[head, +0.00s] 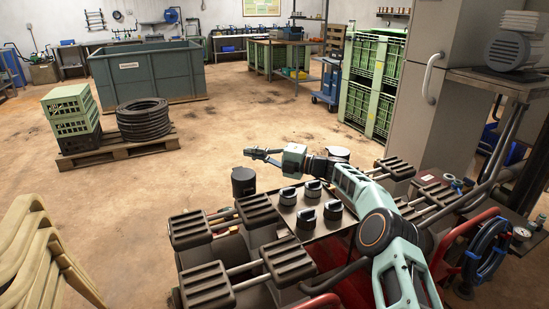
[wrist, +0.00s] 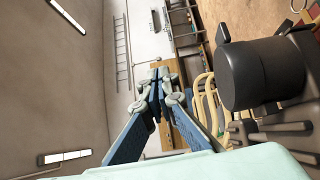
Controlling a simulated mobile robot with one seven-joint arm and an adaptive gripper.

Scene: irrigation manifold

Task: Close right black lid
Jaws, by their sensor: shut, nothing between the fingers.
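A black cylinder with a dark top (head: 243,181) stands at the left of the steel plate in the head view. Whether either lid is open cannot be told. My gripper (head: 250,154) is shut and empty, pointing left above and behind the left cylinder, apart from it. In the tilted wrist view my gripper's fingers (wrist: 158,78) come together with nothing between them. A large black cylinder (wrist: 262,73) with a projecting tab fills the right side there; which of the two it is cannot be told.
Several black caps with grey tops (head: 306,218) stand on the steel plate (head: 325,230) below my arm. Dark ribbed pedal-like blocks (head: 288,260) on bars surround it. A grey cabinet (head: 425,85) stands at right. Open floor (head: 215,140) lies beyond on the left.

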